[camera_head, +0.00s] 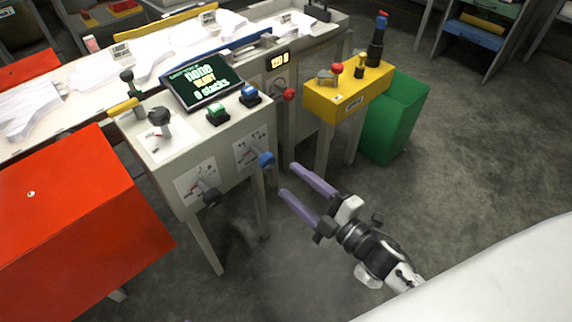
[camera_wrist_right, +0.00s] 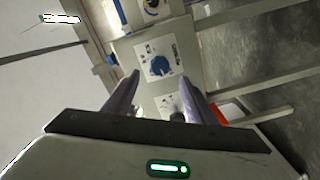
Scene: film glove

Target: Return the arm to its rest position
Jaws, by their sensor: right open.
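My right gripper (camera_head: 297,194) is in the lower middle of the head view, with two purple fingers spread apart and nothing between them. It hangs in front of and to the right of the grey control console (camera_head: 185,180), apart from it. In the right wrist view, the two fingers (camera_wrist_right: 157,95) point toward the console's front panel (camera_wrist_right: 160,60), with a blue knob and a dark knob in sight. My left gripper is not in view.
A red cabinet (camera_head: 75,225) stands left of the console. A yellow control box (camera_head: 350,95) on legs and a green bin (camera_head: 395,120) stand right. A long bench (camera_head: 60,140) with white sheets runs behind. The floor (camera_head: 470,150) at right is clear.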

